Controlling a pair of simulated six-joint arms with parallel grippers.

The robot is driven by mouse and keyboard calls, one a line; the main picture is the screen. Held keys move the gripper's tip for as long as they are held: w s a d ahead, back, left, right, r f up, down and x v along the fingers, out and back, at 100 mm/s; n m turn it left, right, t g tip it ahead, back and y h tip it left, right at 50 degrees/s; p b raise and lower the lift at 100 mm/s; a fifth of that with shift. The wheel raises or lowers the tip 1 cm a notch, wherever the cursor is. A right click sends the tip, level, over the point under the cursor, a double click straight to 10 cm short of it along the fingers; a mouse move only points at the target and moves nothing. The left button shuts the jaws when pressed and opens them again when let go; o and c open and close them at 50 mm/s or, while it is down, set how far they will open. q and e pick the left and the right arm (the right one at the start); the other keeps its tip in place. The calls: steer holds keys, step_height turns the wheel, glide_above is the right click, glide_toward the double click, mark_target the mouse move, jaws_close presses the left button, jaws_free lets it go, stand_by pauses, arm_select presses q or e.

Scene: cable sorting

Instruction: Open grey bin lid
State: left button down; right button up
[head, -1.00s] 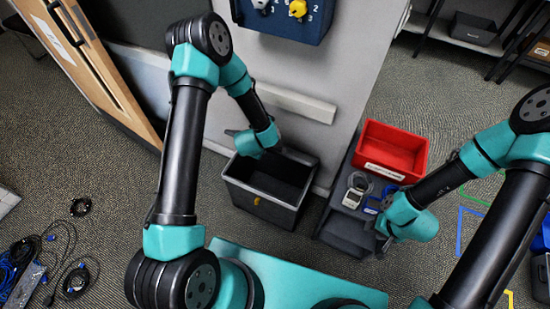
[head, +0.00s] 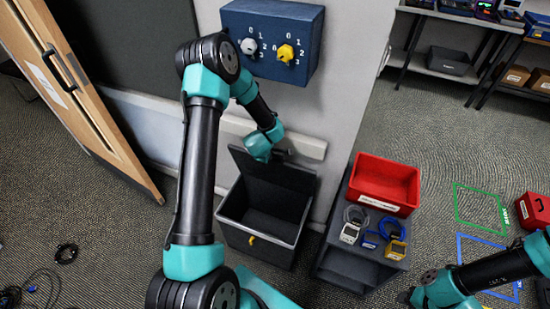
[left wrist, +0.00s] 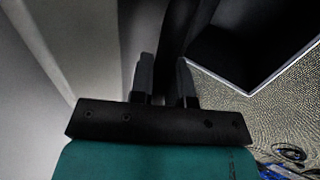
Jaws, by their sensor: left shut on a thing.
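The grey bin (head: 240,240) stands on the floor against the wall, its dark inside showing from above. Its lid (head: 285,180) is up, tilted back at the bin's rear edge toward the wall. My left gripper (head: 275,157) is at the lid's upper edge, shut on the lid. In the left wrist view, the two fingers (left wrist: 163,78) stand either side of a dark edge; the exact contact is too dark to see. My right gripper (head: 406,297) is low at the right, away from the bin, its fingers too small to read.
A dark stand (head: 340,268) right of the bin holds a red bin (head: 385,183) and small meters, including a yellow one (head: 395,250). A blue box with knobs (head: 270,50) is on the wall above. A wooden door (head: 80,90) is at the left; cables lie on the floor.

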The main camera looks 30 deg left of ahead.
arm_select(q)
steer(key=c, duration=1.1)
jaws_free()
steer(key=shift+s+r, duration=0.1)
steer(key=v, duration=1.7)
steer(key=shift+s+a, duration=0.1)
steer(key=s+d+f+m+g+h, duration=0.2)
steer(key=s+d+f+m, duration=0.4)
steer(key=d+f+m, duration=0.3)
steer(key=s+d+f+m+g+h, duration=0.3)
steer(key=s+d+f+m, duration=0.4)
steer(key=d+f+m, duration=0.2)
steer(key=shift+d+f+m, duration=0.3)
steer(key=shift+d+f, duration=0.4)
steer(key=shift+d, duration=0.4)
steer(key=shift+s, duration=0.1)
